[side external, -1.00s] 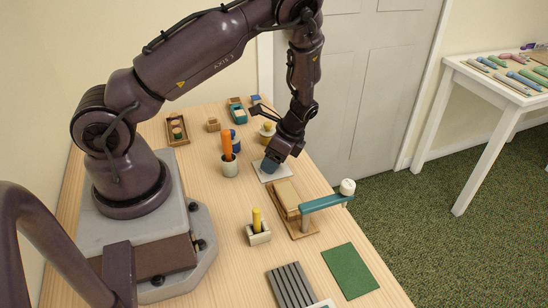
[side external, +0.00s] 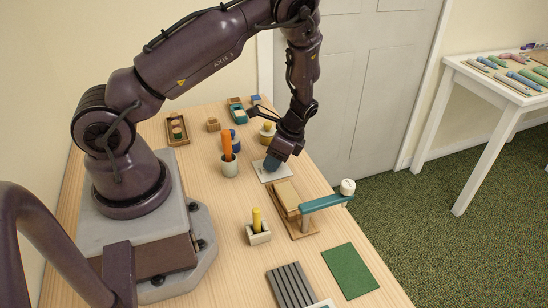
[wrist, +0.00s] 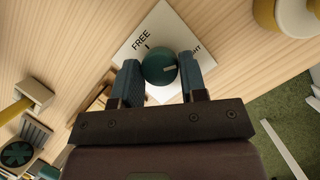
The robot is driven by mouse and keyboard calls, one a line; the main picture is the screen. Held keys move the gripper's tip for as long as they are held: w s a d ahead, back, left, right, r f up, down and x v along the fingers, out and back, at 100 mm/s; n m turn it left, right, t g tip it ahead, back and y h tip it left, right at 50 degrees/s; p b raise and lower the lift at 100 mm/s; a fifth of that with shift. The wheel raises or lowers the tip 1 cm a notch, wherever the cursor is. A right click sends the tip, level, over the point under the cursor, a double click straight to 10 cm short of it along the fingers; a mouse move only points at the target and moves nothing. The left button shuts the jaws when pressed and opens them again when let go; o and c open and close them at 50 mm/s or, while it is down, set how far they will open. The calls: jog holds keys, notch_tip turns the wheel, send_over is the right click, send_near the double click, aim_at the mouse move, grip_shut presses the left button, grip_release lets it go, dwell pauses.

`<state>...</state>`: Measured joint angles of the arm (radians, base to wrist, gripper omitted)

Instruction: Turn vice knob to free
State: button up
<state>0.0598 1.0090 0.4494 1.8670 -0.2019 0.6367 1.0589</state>
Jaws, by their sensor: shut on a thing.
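The plate reads "FREE" at upper left, and a partly hidden word ending in "GHT" shows at right. My gripper (wrist: 160,72) is shut on the knob, with one blue finger on each side. In the side external view, my gripper (side external: 272,163) is down over the white plate (side external: 279,176); the knob is hidden there.
A wooden stand with a teal bar (side external: 325,202) and white knob is in front of the plate. A cup with an orange peg (side external: 227,145) stands close at left. A yellow peg (side external: 257,218) in a holder, a green mat (side external: 350,271) and a grey ribbed tray (side external: 290,286) lie nearer.

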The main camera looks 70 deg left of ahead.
jog(key=n+h, duration=0.1)
jog(key=n, duration=0.2)
jog(key=n+h, duration=0.1)
jog(key=n, duration=0.2)
jog(key=shift+a+g, duration=0.15)
jog(key=shift+g, duration=0.15)
jog(key=n+h, duration=0.2)
jog(key=n, duration=0.3)
jog(key=shift+a+n, duration=0.1)
jog(key=shift+n, duration=0.2)
jog(key=n+t+h, duration=0.1)
jog(key=n, duration=0.1)
jog(key=n+t+h, duration=0.1)
jog(key=n, duration=0.2)
jog(key=shift+s+a, duration=0.1)
jog(key=shift+s, duration=0.05)
jog(key=n+t, duration=0.1)
jog(key=n, duration=0.2)
jog(key=n+t, duration=0.1)
jog(key=n, duration=0.2)
jog(key=shift+h, duration=0.3)
jog(key=o, duration=0.9)
jog(key=shift+s, duration=0.1)
jog(key=shift+t, duration=0.3)
jog(key=v, duration=1.3)
